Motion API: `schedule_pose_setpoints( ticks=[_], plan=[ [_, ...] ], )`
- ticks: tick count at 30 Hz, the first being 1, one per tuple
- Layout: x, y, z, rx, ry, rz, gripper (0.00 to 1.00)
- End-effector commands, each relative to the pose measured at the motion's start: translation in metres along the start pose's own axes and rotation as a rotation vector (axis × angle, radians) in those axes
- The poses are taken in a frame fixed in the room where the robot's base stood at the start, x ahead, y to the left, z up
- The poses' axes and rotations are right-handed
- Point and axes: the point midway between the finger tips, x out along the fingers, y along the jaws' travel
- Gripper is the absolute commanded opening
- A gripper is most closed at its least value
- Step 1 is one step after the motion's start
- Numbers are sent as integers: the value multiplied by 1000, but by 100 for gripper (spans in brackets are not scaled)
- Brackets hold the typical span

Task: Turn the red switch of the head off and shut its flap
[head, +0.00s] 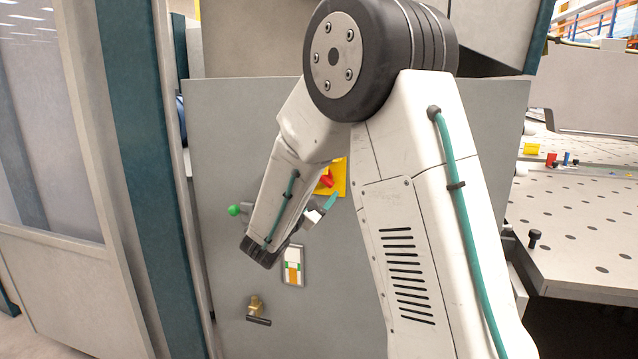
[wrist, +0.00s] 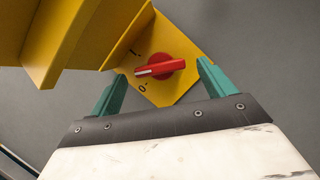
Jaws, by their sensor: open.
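The red switch (wrist: 160,67) sits on a yellow plate (wrist: 185,38) on the grey panel. Its white-marked end points left, between the "1" and "0" marks. A yellow folded piece, apparently the flap (wrist: 95,45), stands out from the plate at upper left, leaving the switch uncovered. My gripper (wrist: 163,73) is open, its teal fingers to the left and right of the switch; contact cannot be told. In the head view, the red switch (head: 327,181) and yellow plate (head: 340,178) show partly behind my arm, with one teal fingertip (head: 331,201) just below.
The grey panel (head: 420,95) carries a green knob (head: 234,210), a white, green and orange label (head: 293,266) and a brass fitting with a dark handle (head: 257,308). A teal post (head: 140,150) stands left. A perforated table (head: 590,225) lies right.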

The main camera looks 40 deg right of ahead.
Motion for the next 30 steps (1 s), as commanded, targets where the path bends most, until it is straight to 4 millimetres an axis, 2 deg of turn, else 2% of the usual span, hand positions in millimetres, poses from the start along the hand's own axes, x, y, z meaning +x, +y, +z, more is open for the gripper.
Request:
schedule_pose_setpoints(
  ticks=[3, 6, 14, 19, 30],
  plan=[
    [14, 0, 0, 1, -1, -2, 82],
    [19, 0, 0, 0, -1, -1, 82],
    [20, 0, 0, -1, 0, -1, 82],
    [20, 0, 0, 0, 0, -2, 37],
    [20, -1, 0, -43, 0, 14, 37]
  ],
)
